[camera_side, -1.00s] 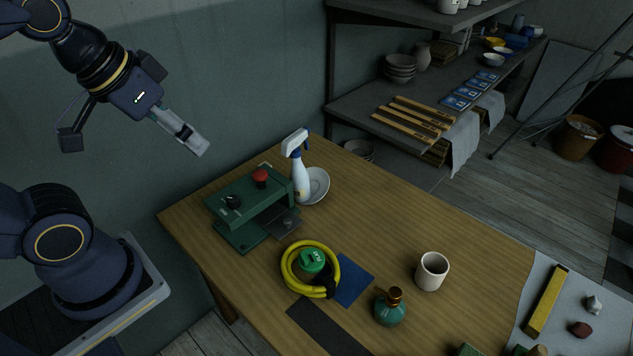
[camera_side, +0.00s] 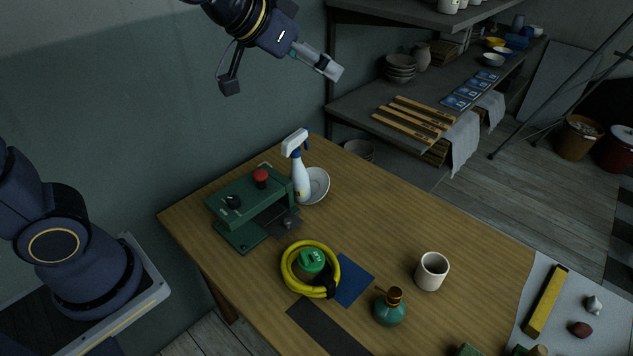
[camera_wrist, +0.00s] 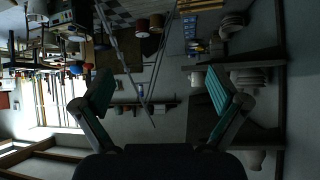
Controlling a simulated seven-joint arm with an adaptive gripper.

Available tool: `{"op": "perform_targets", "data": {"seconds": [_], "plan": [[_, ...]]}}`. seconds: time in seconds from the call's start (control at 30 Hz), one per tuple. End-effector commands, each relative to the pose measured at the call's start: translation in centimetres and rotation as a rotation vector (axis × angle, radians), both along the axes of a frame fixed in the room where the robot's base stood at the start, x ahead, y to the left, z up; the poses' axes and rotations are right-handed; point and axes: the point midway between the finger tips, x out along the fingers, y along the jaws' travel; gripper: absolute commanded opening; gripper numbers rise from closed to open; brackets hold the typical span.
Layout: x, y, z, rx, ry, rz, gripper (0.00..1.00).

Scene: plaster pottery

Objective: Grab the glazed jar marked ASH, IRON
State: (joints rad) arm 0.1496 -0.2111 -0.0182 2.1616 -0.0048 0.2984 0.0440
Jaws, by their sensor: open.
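No lettering reading ASH, IRON can be made out in either view, so I cannot tell for sure which vessel is the jar. A glossy teal vessel with a copper-coloured top (camera_side: 389,310) stands near the table's front. A green-topped round thing (camera_side: 312,261) sits inside a yellow coil (camera_side: 289,279); its pale marking is too small to read. My gripper (camera_side: 331,68) is high above the back of the table, far from both. In the wrist view my gripper (camera_wrist: 158,88) is open and empty, with room shelves and floor beyond its fingers.
A green machine (camera_side: 234,203), a spray bottle (camera_side: 300,175) and a white bowl (camera_side: 320,185) stand at the table's back left. A pale cup (camera_side: 432,271) stands right of the teal vessel. Shelving (camera_side: 350,105) rises behind.

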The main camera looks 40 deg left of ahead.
Motion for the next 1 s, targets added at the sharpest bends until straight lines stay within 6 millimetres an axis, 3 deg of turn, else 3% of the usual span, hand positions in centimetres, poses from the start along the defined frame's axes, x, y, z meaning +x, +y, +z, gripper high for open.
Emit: {"op": "perform_targets", "data": {"seconds": [0.03, 0.1, 0.2, 0.3, 0.4, 0.53, 0.6, 0.7, 0.77, 1.0], "plan": [[2.4, -2.2, -1.8, 0.003, 0.012, -0.042, 0.97], [5.2, -5.2, -4.2, 0.003, 0.015, -0.093, 0.97], [8.1, -9.8, -9.0, 0.008, 0.041, -0.169, 0.97], [9.4, -14.3, -14.9, 0.018, 0.088, -0.240, 0.97], [8.9, -17.8, -20.9, 0.037, 0.158, -0.299, 0.97], [6.7, -20.2, -27.2, 0.069, 0.255, -0.352, 0.97], [5.6, -20.8, -29.3, 0.083, 0.292, -0.370, 0.97], [4.9, -21.4, -30.8, 0.093, 0.314, -0.386, 0.97], [5.2, -21.8, -31.4, 0.093, 0.313, -0.390, 0.97], [7.6, -23.4, -36.0, 0.093, 0.314, -0.388, 0.97]]}}
